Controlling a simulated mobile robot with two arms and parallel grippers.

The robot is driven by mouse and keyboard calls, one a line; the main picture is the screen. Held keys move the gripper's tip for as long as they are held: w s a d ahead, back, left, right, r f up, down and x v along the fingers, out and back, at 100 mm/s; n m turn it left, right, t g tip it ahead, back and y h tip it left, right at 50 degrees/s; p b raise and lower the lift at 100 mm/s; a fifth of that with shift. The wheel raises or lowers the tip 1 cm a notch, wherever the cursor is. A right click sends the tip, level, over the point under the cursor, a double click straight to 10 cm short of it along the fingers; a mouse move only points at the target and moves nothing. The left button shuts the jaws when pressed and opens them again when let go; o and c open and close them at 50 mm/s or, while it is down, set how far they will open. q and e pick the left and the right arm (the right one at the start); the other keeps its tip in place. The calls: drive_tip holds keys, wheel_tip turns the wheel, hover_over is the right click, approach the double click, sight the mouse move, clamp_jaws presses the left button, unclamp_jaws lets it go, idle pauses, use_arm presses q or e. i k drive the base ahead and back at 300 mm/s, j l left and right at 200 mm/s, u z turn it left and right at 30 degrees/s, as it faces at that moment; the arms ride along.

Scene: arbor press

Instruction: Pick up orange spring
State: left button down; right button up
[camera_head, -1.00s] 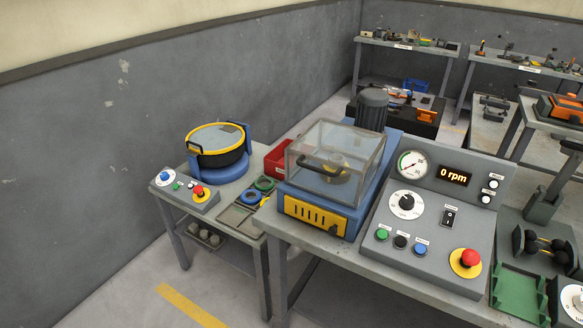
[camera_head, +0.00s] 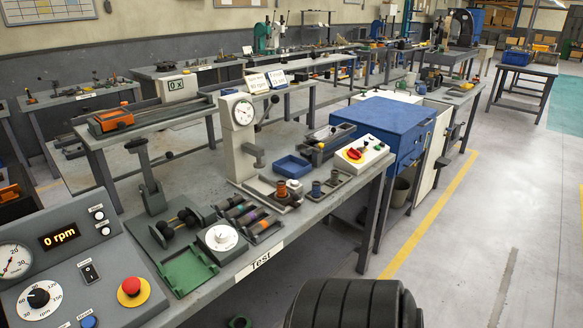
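A small upright orange-brown coil-like piece (camera_head: 281,189) stands in a shallow tray on the test bench, right of the dial gauge stand. It looks like the orange spring, but it is too small to be sure. Bluish upright pieces (camera_head: 316,189) stand just right of it. Neither of my grippers is in view, so their state and distance from the spring do not show.
The test bench (camera_head: 318,208) also holds a gauge stand (camera_head: 239,139), a green fixture (camera_head: 186,271), a blue bin (camera_head: 292,166) and a red-button control box (camera_head: 362,152). A blue cabinet (camera_head: 385,122) stands beyond. The floor (camera_head: 470,230) at right is open.

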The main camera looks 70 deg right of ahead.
sight(279, 194)
drive_tip(key=z, duration=2.1)
